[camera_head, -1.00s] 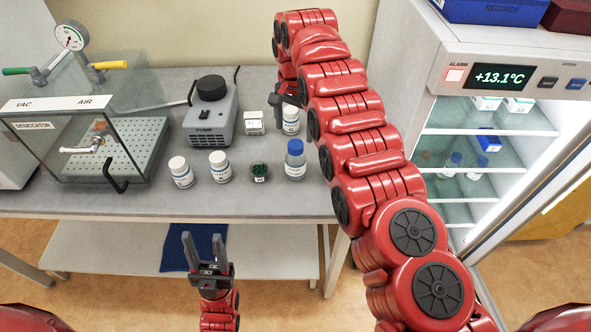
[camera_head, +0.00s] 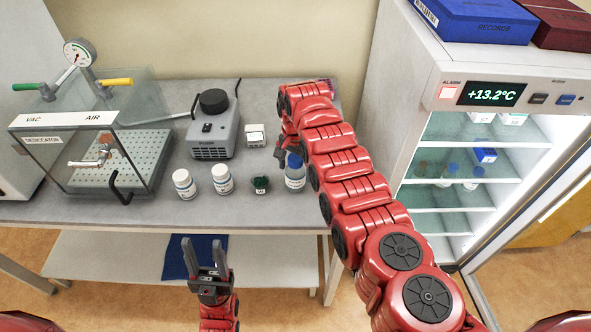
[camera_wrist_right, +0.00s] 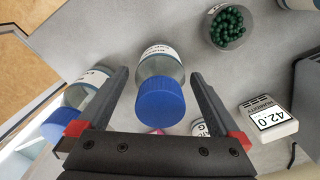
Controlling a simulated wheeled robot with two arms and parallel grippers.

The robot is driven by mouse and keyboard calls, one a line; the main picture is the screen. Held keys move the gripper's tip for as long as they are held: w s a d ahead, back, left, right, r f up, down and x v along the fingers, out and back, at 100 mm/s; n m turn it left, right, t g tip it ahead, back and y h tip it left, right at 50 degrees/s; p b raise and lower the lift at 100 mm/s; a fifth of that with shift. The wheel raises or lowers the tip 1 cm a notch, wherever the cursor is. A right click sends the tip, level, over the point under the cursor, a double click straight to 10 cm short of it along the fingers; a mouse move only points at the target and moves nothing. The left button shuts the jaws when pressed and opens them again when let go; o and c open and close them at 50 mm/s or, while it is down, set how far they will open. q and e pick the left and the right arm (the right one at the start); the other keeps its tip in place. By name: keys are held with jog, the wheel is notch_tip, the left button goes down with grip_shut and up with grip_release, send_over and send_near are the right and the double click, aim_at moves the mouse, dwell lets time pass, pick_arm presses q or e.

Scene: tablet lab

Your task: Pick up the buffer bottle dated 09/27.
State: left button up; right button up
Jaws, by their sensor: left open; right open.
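A blue-capped bottle (camera_head: 295,178) with a white label stands near the front of the bench. In the right wrist view, this bottle (camera_wrist_right: 162,62) lies between the fingers of my open right gripper (camera_wrist_right: 160,75), with visible gaps at both sides. In the head view my right gripper (camera_head: 284,157) is beside its cap. A second blue-capped bottle (camera_wrist_right: 90,88) stands to the left in the wrist view; my arm hides it in the head view. No date is readable on any label. My left gripper (camera_head: 204,255) is open and empty in front of the bench.
Two white-capped bottles (camera_head: 184,184) (camera_head: 222,179) and a jar of green beads (camera_head: 260,185) stand left of the blue-capped bottle. Behind are a humidity meter (camera_head: 256,135), a pump (camera_head: 212,130) and a desiccator (camera_head: 85,160). An open fridge (camera_head: 470,210) holding bottles stands right.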

jog(key=shift+f, duration=0.1)
grip_shut()
dwell(0.4)
